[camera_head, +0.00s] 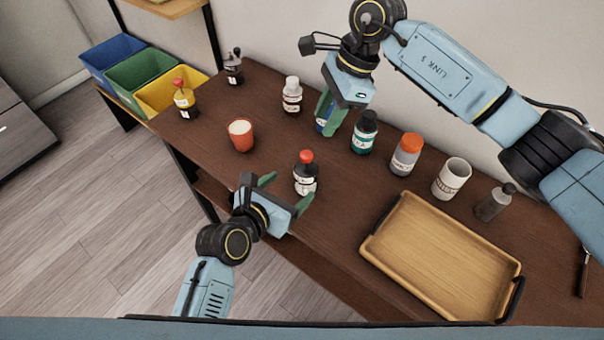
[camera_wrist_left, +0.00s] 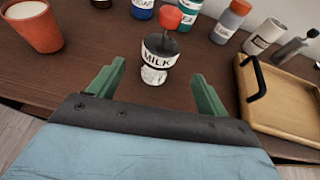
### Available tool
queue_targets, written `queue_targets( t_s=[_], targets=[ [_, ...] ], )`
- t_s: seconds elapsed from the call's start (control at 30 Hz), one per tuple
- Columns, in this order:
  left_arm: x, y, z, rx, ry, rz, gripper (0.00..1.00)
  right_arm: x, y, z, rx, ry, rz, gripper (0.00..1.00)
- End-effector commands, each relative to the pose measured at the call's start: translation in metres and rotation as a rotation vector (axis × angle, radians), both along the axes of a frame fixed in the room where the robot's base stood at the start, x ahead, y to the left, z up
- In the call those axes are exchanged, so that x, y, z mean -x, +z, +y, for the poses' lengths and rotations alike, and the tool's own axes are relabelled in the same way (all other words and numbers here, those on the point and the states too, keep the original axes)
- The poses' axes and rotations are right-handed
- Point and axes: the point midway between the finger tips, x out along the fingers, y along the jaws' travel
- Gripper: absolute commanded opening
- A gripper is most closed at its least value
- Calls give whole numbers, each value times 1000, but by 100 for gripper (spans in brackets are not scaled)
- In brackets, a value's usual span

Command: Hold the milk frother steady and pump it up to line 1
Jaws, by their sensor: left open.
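The milk frother (camera_head: 306,184), a dark and white vessel marked MILK with a red knob on a rod, stands upright on the brown counter. It also shows in the left wrist view (camera_wrist_left: 157,64), ahead of the fingers. My left gripper (camera_head: 284,186) is open at the counter's front edge, its green fingers pointing toward the frother and apart from it. Nothing is between its fingertips. My right gripper (camera_head: 331,114) points down behind the frother, over a blue-labelled bottle (camera_head: 322,126) that it partly hides. Its finger gap is unclear. Line 1 cannot be made out.
A red cup (camera_head: 241,138) stands left of the frother. Several bottles line the back, including a green-labelled one (camera_head: 363,138) and an orange-capped one (camera_head: 405,156). A wooden tray (camera_head: 440,262) lies to the right. Bins (camera_head: 175,90) stand at the far left.

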Motion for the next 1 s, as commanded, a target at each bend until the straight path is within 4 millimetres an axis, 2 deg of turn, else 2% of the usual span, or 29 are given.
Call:
queue_targets(
  t_s=[0.3, 0.5, 0.7, 1.0],
  targets=[
    [-47, -22, -28, -3, -1, -2, 77, 0, 0, 0, 0, 0, 0, 36],
    [-69, -33, -41, -2, 0, 0, 77, 0, 0, 0, 0, 0, 0, 36],
    [-80, -38, -48, -3, 0, -2, 77, 0, 0, 0, 0, 0, 0, 36],
    [-83, -40, -49, -2, 1, -2, 77, 0, 0, 0, 0, 0, 0, 36]
  ],
)
